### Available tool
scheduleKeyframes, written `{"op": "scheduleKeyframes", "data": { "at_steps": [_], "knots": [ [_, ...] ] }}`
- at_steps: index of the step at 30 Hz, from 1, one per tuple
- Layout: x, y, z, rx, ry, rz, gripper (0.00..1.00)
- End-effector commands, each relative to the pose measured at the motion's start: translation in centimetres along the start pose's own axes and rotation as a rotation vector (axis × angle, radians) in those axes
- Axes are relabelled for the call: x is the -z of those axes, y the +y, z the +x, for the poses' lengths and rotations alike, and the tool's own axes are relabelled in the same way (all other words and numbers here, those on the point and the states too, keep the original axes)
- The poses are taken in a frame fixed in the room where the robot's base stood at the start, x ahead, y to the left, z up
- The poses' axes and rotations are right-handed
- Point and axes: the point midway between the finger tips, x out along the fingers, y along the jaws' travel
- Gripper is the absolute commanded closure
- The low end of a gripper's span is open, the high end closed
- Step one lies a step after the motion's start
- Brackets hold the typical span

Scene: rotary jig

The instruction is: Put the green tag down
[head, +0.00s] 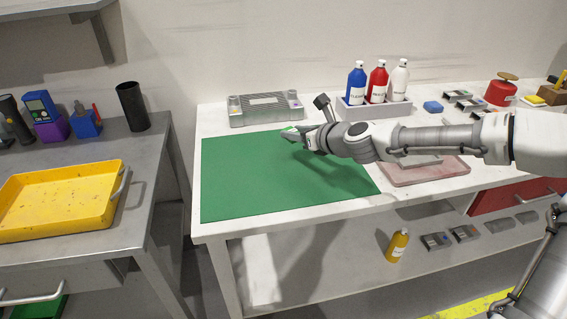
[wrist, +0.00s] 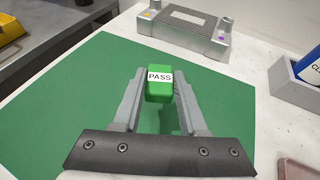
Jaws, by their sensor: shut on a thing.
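The green tag (wrist: 159,84), a small green block with a white label reading PASS, is between the fingertips of my gripper (wrist: 160,92) in the wrist view. My gripper is shut on it. In the head view my gripper (head: 292,134) is over the back part of the green mat (head: 250,185), and the tag shows only as a small bit of green and white at the fingertips. The mat lies flat on the white bench. I cannot tell how far the tag is above the mat.
A grey metal fixture (head: 266,108) stands behind the mat. A holder (head: 374,108) with blue, red and white bottles is to its right. A pinkish tray (head: 425,171) lies under my arm. A yellow tray (head: 60,200) is on the left table. The mat's left and front are clear.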

Motion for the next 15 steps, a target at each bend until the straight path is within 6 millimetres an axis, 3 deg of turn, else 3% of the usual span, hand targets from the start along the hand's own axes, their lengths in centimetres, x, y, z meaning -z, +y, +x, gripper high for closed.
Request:
{"op": "scheduleKeyframes", "data": {
  "at_steps": [3,6,11,15],
  "knots": [
    [1.5,2.3,0.5,-0.003,0.000,-0.003,1.00],
    [1.9,3.2,0.7,-0.001,-0.001,-0.001,1.00],
    [2.6,3.6,0.9,-0.001,0.000,0.000,1.00],
    [4.6,3.6,1.7,-0.001,0.000,0.001,1.00]
  ]
}}
